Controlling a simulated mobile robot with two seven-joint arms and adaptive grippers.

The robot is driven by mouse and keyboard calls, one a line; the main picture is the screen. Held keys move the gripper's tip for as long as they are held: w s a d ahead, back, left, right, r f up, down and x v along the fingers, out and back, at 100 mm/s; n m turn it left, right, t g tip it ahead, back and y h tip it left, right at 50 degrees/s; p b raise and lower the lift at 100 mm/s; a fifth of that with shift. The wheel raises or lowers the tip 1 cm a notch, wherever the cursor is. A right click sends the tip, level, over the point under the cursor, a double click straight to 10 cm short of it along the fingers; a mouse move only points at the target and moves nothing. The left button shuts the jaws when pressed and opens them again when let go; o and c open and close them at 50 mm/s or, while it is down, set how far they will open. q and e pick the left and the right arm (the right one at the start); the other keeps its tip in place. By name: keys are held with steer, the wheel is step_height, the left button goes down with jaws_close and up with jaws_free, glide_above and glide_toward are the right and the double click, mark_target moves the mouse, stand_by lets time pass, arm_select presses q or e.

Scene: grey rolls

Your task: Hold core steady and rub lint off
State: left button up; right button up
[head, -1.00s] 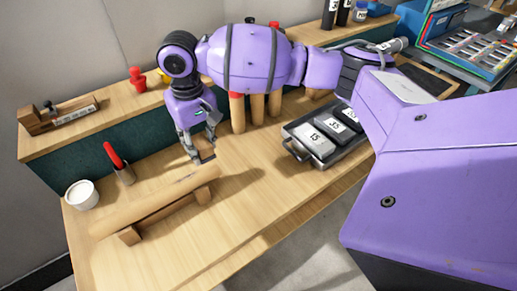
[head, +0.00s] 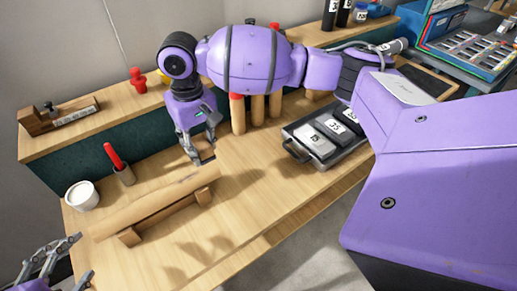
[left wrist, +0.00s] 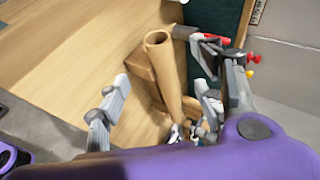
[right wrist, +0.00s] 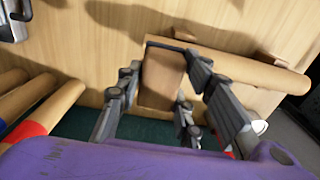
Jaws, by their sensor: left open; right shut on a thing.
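The core (head: 150,203) is a tan cardboard tube lying on a wooden cradle (head: 130,237) on the bench. My right gripper (head: 203,158) is just above the core's right end, shut on a brown block (right wrist: 161,80). The core (right wrist: 250,66) runs beyond the block in the right wrist view; I cannot tell whether they touch. My left gripper (head: 62,266) is open and empty at the lower left, apart from the core. The core shows between its spread fingers in the left wrist view (left wrist: 167,72). No lint can be made out.
A white bowl (head: 82,195) and a cup (head: 125,175) with a red-handled tool stand behind the core's left end. A tray (head: 297,150) of numbered blocks lies to the right. Several upright rolls (head: 257,110) stand at the back. The front bench is clear.

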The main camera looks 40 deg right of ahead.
mark_target(97, 235)
arm_select(q)
steer(key=x, duration=1.1)
steer(key=shift+w+d+f, duration=0.1)
steer(key=shift+w+f, duration=0.1)
steer(key=shift+w, duration=0.1)
steer(key=c, duration=1.3)
